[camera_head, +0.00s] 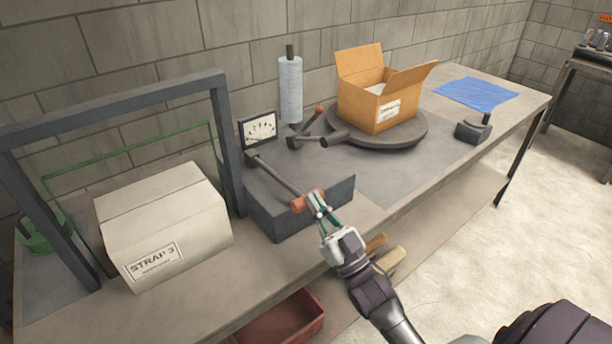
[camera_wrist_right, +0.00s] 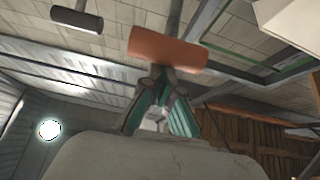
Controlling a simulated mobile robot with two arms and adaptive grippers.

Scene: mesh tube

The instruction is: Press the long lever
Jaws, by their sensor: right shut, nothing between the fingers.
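The long lever (camera_head: 277,176) is a grey rod that rises from the grey strapping machine and ends in an orange-red crosswise handle (camera_head: 305,201). In the right wrist view the handle (camera_wrist_right: 168,48) lies across, just beyond my fingertips. My right gripper (camera_head: 319,208) is at the handle's near right side, shut with nothing between its fingers; it also shows in the right wrist view (camera_wrist_right: 163,88). I cannot tell whether the fingertips touch the handle. The left gripper is not in view.
A gauge (camera_head: 259,129) stands behind the lever. Shorter levers (camera_head: 308,125) are beyond it. An open cardboard box (camera_head: 382,105) stands on a turntable. A red bin (camera_head: 285,322) is below the bench.

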